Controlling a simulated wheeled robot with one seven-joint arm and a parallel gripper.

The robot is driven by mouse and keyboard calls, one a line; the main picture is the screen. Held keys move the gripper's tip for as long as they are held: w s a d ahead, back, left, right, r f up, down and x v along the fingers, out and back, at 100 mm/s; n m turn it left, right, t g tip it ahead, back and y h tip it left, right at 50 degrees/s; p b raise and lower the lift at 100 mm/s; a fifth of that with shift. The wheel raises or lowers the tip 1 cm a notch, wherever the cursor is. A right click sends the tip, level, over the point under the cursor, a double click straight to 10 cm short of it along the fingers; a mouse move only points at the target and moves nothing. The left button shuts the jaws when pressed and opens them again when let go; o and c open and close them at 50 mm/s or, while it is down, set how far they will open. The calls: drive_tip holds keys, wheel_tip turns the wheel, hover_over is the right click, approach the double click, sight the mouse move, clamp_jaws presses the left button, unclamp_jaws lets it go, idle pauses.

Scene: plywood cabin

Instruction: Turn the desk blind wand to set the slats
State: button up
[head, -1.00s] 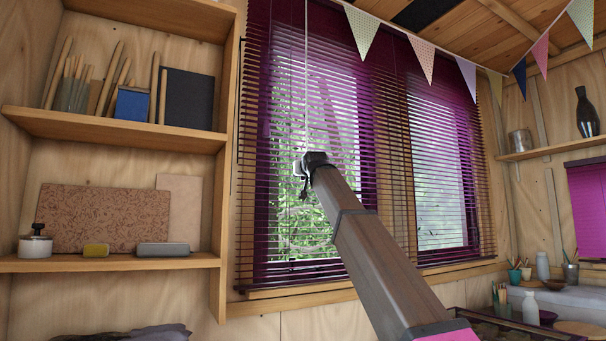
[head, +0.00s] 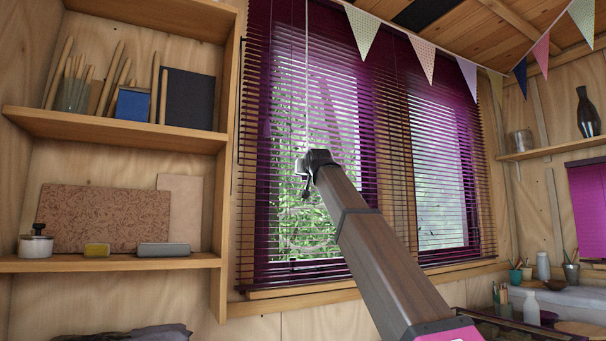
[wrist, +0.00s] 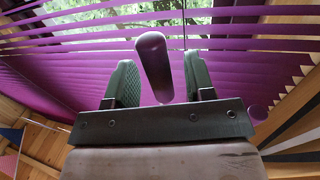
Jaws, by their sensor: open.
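The purple slatted blind (head: 390,150) hangs over the window, with light and foliage showing between its slats. It also shows in the wrist view (wrist: 60,75). My gripper (head: 302,172) is raised in front of the left part of the blind. In the wrist view my gripper (wrist: 160,78) is open, with its two green-grey finger pads apart. A rounded purple rod end (wrist: 154,62), apparently the wand, stands between the pads with a visible gap on each side. In the head view the wand is not clear behind my gripper.
A pale cord (head: 306,75) hangs down the blind above my gripper. A wooden shelf unit (head: 228,200) stands close on the left. Bunting (head: 420,58) hangs across the top. Jars and a bottle (head: 530,308) stand at lower right.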

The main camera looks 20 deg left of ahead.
drive_tip(key=v, duration=0.7)
drive_tip(key=shift+s, duration=0.3)
drive_tip(key=shift+d+f, duration=0.1)
drive_tip(key=shift+d, duration=0.05)
